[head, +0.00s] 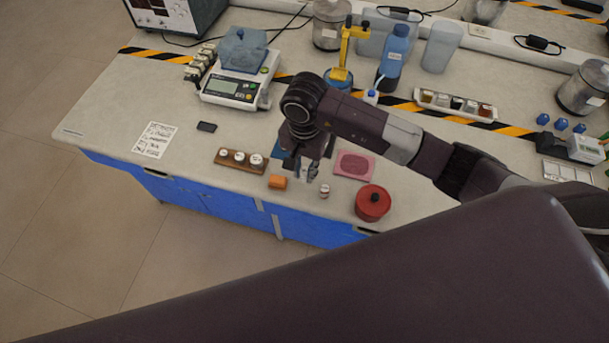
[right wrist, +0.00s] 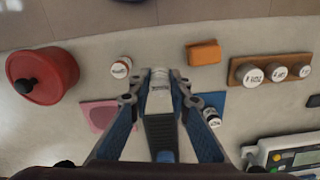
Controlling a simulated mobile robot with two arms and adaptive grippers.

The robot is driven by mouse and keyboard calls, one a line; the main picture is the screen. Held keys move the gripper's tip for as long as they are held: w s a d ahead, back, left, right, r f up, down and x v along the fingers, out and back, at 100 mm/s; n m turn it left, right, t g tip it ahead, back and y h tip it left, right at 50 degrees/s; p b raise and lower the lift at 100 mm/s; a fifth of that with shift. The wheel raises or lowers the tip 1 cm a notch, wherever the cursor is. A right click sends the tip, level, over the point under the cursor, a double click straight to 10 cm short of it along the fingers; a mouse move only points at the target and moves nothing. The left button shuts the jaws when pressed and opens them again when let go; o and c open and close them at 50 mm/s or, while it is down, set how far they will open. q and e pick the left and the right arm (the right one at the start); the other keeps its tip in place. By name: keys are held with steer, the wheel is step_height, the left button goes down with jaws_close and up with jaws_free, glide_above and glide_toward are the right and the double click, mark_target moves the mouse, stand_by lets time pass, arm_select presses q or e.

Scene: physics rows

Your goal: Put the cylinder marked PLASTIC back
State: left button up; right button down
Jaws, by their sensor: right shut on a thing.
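My right gripper (head: 303,172) is low over the bench and shut on a small pale cylinder (right wrist: 159,97). The right wrist view shows the cylinder between the fingertips (right wrist: 160,85); I cannot read its marking. A wooden rack (head: 240,166) holds three white-capped cylinders, left of the gripper in the head view; the rack also shows at right in the right wrist view (right wrist: 290,58). Another small cylinder (head: 324,190) stands on the bench just right of the gripper. A further cylinder (right wrist: 211,117) is at the blue mat (right wrist: 214,98). My left gripper is not in view.
An orange block (head: 278,183) lies between rack and gripper. A red lidded pot (head: 372,203) and a pink mat (head: 355,165) are to the right. A scale (head: 235,88), a blue bottle (head: 393,58) and a yellow stand (head: 343,55) are behind. The bench's front left is mostly clear.

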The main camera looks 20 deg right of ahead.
mark_target(304, 179)
step_height(304, 179, down, 4)
steer(key=shift+r+p, duration=0.15)
steer(key=shift+p, duration=0.2)
steer(key=shift+f, duration=0.2)
steer(key=shift+f, duration=0.15)
steer(key=c, duration=1.8)
jaws_free()
